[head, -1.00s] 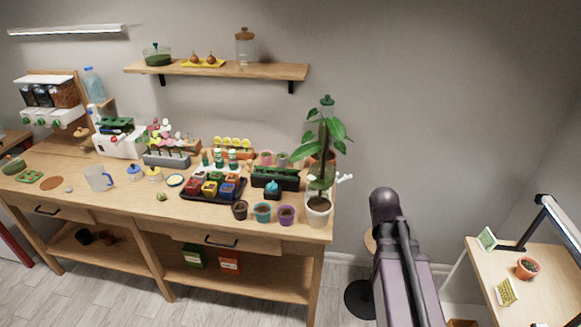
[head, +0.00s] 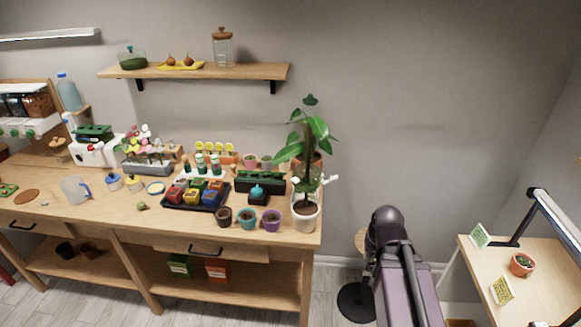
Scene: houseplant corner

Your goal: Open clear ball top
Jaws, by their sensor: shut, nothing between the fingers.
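A clear rounded glass vessel (head: 132,60) with green contents and a small dark knob on top stands at the left end of the wall shelf. It looks closed, and it is the thing most like a clear ball here; it is too small to be sure. A clear jar (head: 222,50) with a wooden lid stands further right on the same shelf, lid on. My arm rises in the lower right of the head view, well away from the shelf. My gripper is not visible.
The wall shelf (head: 235,73) also holds brown round things on a yellow dish (head: 180,64). The workbench (head: 110,221) below is crowded with pots, a seedling tray and a tall plant (head: 308,140). A side table (head: 480,262) stands right, a round stool (head: 361,241) by my arm.

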